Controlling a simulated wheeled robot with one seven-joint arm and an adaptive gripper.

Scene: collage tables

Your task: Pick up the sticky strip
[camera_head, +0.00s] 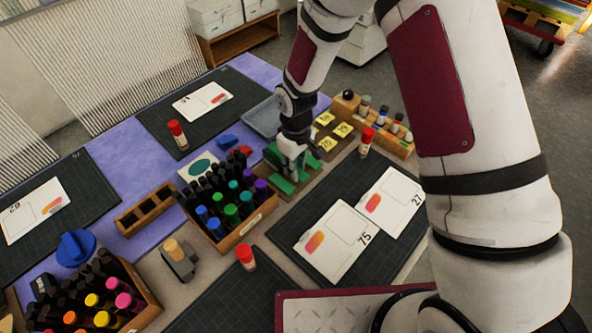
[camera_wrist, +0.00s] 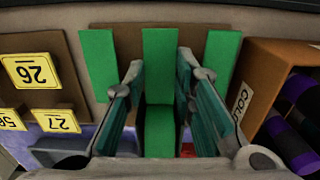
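Several green strips stand out against a brown board in the wrist view: a left one (camera_wrist: 98,65), a middle one (camera_wrist: 160,50) and a right one (camera_wrist: 221,55). Which one is the sticky strip is not marked. My gripper (camera_wrist: 158,85) is open, with one finger on each side of the middle strip and a narrow gap on both sides. The strip's lower part shows between the fingers. In the head view my gripper (camera_head: 291,168) is down at the green strips (camera_head: 282,184) and hides part of them.
A wooden box of markers (camera_head: 246,222) stands close beside my gripper; its wall also shows in the wrist view (camera_wrist: 262,75). Yellow number tags (camera_head: 342,129) sit on a brown board on the other side. A dark mat with cards (camera_head: 287,226) lies in front.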

